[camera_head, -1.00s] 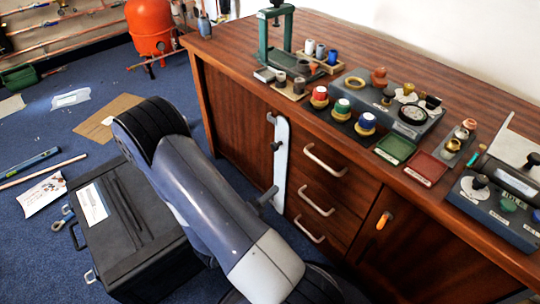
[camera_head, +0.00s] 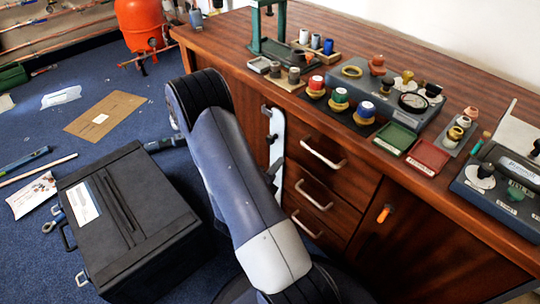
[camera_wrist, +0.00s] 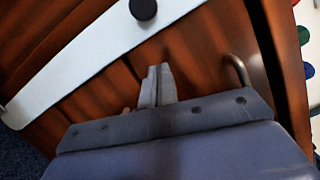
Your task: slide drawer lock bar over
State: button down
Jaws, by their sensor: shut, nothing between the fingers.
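The lock bar (camera_head: 277,135) is a long pale strip standing upright on the cabinet front, left of the drawers. My arm hides part of it in the head view. In the wrist view the bar (camera_wrist: 85,62) runs diagonally across the upper left, with a round black knob (camera_wrist: 143,9) on it. My gripper (camera_wrist: 160,70) is shut and empty, its fingertips over the brown wood on the drawer side of the bar. The fingers appear apart from the bar and the knob.
Three drawers with metal handles (camera_head: 323,154) are right of the bar; one handle (camera_wrist: 236,72) shows close to the right of my fingers. A black case (camera_head: 135,220) stands on the floor at left. The wooden worktop (camera_head: 225,42) carries stamps, pads and several small items.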

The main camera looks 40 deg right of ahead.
aim_at(268, 143)
jog(key=shift+w+d+r+b, duration=0.15)
jog(key=shift+w+r+b, duration=0.05)
jog(key=shift+w, duration=0.5)
jog(key=shift+w+d+r+b, duration=0.15)
jog(key=shift+w+b, duration=0.05)
jog(key=shift+w, duration=0.5)
jog(key=shift+w+d+r+b, duration=0.15)
jog(key=shift+w+r+b, duration=0.05)
jog(key=shift+w, duration=0.5)
jog(key=shift+w, duration=0.1)
jog(key=shift+w+a+r+p, duration=0.1)
jog(key=shift+w+r+p, duration=0.05)
jog(key=shift+w+p, duration=0.65)
jog(key=shift+w, duration=0.55)
jog(key=shift+a, duration=0.1)
